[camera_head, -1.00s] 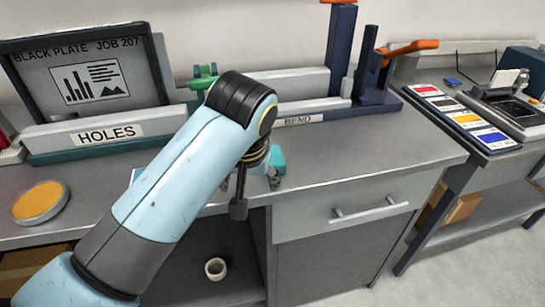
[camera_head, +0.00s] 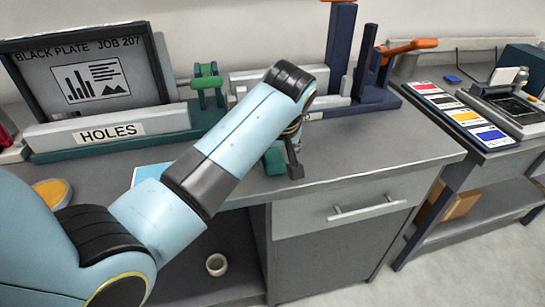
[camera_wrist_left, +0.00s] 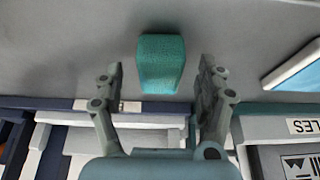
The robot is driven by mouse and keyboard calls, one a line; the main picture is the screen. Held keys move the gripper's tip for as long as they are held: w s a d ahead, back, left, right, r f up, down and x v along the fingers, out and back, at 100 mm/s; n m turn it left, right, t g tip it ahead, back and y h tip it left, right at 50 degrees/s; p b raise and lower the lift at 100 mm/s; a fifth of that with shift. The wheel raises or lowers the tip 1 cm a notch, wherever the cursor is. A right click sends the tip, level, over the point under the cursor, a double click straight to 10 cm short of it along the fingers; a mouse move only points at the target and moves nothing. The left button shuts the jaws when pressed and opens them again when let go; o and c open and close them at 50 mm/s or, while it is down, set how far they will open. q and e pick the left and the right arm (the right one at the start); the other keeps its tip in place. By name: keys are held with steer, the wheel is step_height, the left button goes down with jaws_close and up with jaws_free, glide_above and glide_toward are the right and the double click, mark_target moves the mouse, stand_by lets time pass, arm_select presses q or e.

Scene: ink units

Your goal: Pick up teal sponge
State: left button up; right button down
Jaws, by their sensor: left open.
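The teal sponge (camera_head: 273,160) stands on the grey bench top near its front edge, partly hidden behind my left arm in the head view. In the left wrist view the sponge (camera_wrist_left: 160,62) shows whole, as a teal block between the lines of the two fingers and beyond them. My left gripper (camera_head: 294,160) is just right of the sponge in the head view, mostly hidden by its own wrist. In the wrist view the left gripper (camera_wrist_left: 160,75) is open, with bare grey bench on either side of the sponge. No contact with the sponge shows. My right gripper is not in view.
A HOLES stand (camera_head: 110,132) with a green clamp (camera_head: 207,82) is at the back left. A navy stand with orange handles (camera_head: 372,85) is at the back. A light blue sheet (camera_head: 152,174) lies left. A roll (camera_head: 216,264) sits on the lower shelf.

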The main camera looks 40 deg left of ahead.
arm_select(q)
steer(key=shift+x, duration=0.8)
steer(key=c, duration=1)
steer(key=shift+c, duration=0.2)
